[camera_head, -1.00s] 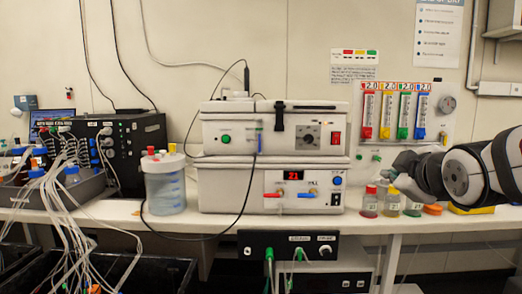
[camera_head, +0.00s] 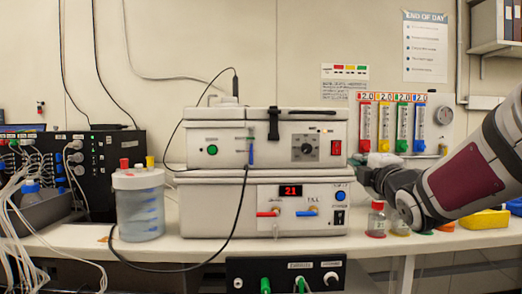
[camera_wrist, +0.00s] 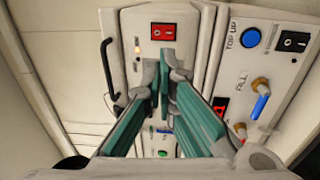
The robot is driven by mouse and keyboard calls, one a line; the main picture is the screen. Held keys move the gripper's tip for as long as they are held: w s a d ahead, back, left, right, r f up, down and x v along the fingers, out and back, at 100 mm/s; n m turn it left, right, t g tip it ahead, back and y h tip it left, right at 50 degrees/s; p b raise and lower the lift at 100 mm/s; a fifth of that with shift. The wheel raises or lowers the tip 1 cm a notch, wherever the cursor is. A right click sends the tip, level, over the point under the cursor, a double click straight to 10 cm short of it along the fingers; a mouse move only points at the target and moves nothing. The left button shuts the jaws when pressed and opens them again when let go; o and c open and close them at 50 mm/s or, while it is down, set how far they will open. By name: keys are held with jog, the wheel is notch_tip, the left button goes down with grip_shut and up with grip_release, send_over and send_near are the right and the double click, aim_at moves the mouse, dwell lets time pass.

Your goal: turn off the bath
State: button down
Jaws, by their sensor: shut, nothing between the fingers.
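The bath is the lower white unit (camera_head: 210,211), with a lit red display reading 21 (camera_head: 290,191). Its front carries a blue TOP UP button (camera_head: 340,195) and a black power switch (camera_head: 340,217) at the right; the same switch shows at upper right in the wrist view (camera_wrist: 293,41). The upper white unit (camera_head: 225,128) has a red rocker switch (camera_head: 336,147), also in the wrist view (camera_wrist: 163,31). My gripper (camera_wrist: 165,68) is shut and empty, its teal fingers together just below the red switch in the wrist picture. In the head view, the gripper is beside the units' right edge.
Small capped bottles, one red-capped (camera_head: 376,220), stand right of the bath below my arm. A clear jar (camera_head: 139,205) stands at left. Red (camera_head: 268,213) and blue levers project from the bath's front. A black cable hangs across it. Coloured flow meters (camera_head: 403,125) are behind my arm.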

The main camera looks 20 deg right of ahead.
aim_at(336, 146)
jog(key=x, duration=1.4)
jog(key=shift+r, duration=0.1)
